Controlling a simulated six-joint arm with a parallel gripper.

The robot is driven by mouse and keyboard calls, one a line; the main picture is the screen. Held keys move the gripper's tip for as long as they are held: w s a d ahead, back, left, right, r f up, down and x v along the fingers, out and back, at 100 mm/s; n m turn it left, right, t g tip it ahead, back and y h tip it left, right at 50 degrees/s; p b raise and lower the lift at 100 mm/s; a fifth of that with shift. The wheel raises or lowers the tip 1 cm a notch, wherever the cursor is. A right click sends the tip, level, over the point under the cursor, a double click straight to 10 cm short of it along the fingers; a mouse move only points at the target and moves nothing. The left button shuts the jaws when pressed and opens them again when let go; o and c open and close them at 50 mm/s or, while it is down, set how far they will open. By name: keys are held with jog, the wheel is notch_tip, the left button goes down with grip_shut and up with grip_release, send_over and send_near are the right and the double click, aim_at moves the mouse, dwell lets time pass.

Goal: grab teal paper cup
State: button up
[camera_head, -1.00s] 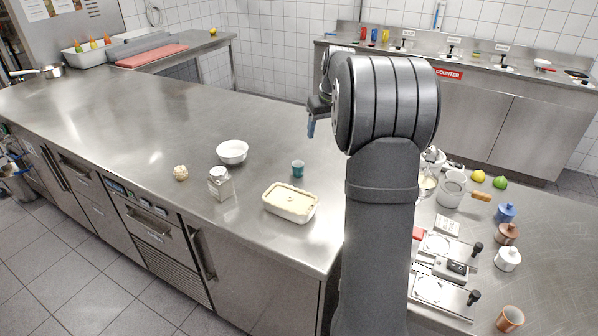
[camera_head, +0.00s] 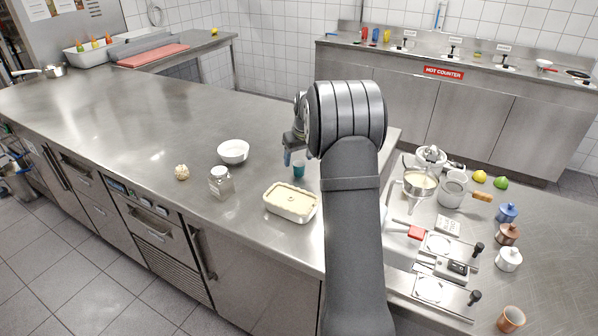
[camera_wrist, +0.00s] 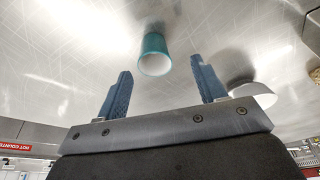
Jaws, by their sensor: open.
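The teal paper cup (camera_head: 299,170) stands upright on the steel worktop (camera_head: 120,120), behind the loaf dish and right of the white bowl. In the wrist view the cup (camera_wrist: 154,56) shows its pale open mouth, ahead of and between the two blue fingers, apart from both. My gripper (camera_wrist: 160,88) is open and empty. In the head view my gripper (camera_head: 290,158) hangs just left of and a little above the cup, partly hidden by my arm.
A loaf dish (camera_head: 291,203) stands in front of the cup. A white bowl (camera_head: 233,151), a glass jar (camera_head: 220,182) and a beige lump (camera_head: 182,172) lie to the left. The right counter holds scales, pots and fruit.

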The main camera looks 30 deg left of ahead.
aim_at(299, 169)
jog(key=x, duration=0.5)
jog(key=shift+w+d+f, duration=0.15)
jog(key=shift+w, duration=0.15)
jog(key=c, duration=1.1)
